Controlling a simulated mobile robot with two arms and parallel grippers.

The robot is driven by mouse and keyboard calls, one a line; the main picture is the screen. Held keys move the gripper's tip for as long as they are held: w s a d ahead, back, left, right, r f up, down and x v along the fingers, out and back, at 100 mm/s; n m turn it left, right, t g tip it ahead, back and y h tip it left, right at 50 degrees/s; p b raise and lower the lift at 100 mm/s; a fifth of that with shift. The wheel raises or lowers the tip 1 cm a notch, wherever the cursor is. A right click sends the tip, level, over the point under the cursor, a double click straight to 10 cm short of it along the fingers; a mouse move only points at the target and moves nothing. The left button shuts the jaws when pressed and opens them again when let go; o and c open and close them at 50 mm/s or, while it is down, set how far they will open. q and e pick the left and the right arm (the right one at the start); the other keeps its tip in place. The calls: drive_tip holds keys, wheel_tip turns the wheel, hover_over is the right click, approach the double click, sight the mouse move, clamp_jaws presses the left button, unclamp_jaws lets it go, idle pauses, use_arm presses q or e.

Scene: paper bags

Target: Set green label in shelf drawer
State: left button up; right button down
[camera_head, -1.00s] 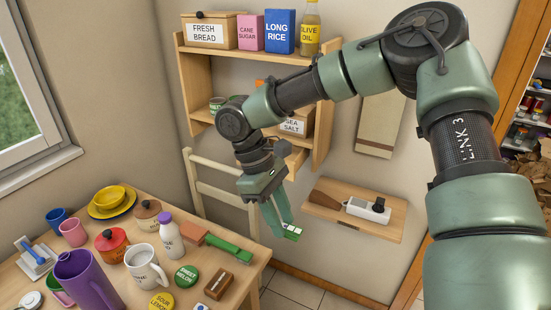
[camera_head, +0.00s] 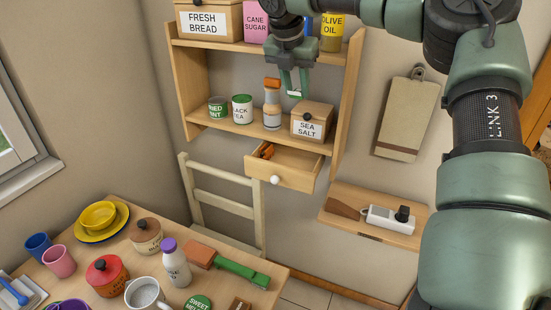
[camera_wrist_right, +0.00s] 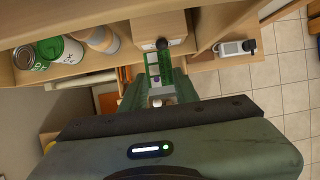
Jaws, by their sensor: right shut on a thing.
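My right gripper (camera_head: 294,90) is shut on the green label, a small green and white piece that shows at its fingertips (camera_wrist_right: 152,68) in the wrist view. It hangs in front of the shelf, above the drawer and left of the sea salt box. The shelf drawer (camera_head: 297,182) is pulled open below the lower board, with a white knob on its front. An orange item (camera_head: 266,151) lies inside it at the left. The label is apart from the drawer. My left gripper is not in view.
The lower board (camera_head: 240,124) carries green-labelled cans, a bottle (camera_head: 271,105) and the sea salt box (camera_head: 311,122) close to my gripper. A chair (camera_head: 225,205) stands below. A small wall ledge (camera_head: 345,218) is at the right; the table with crockery is at lower left.

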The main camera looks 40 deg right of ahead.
sight(301, 97)
drive_tip(key=shift+s+d+r, duration=0.1)
drive_tip(key=shift+s, duration=0.05)
drive_tip(key=f, duration=0.1)
drive_tip(key=s+f, duration=0.1)
drive_tip(key=shift+s+f, duration=0.25)
drive_tip(key=shift+f, duration=0.1)
drive_tip(key=f, duration=0.5)
drive_tip(key=f+p, duration=0.1)
drive_tip(key=f, duration=1)
drive_tip(key=shift+w+f+p, duration=0.3)
drive_tip(key=shift+p, duration=0.1)
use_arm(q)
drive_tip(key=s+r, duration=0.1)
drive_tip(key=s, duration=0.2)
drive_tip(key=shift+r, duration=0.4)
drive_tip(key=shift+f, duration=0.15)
use_arm(e)
drive_tip(key=shift+f, duration=0.3)
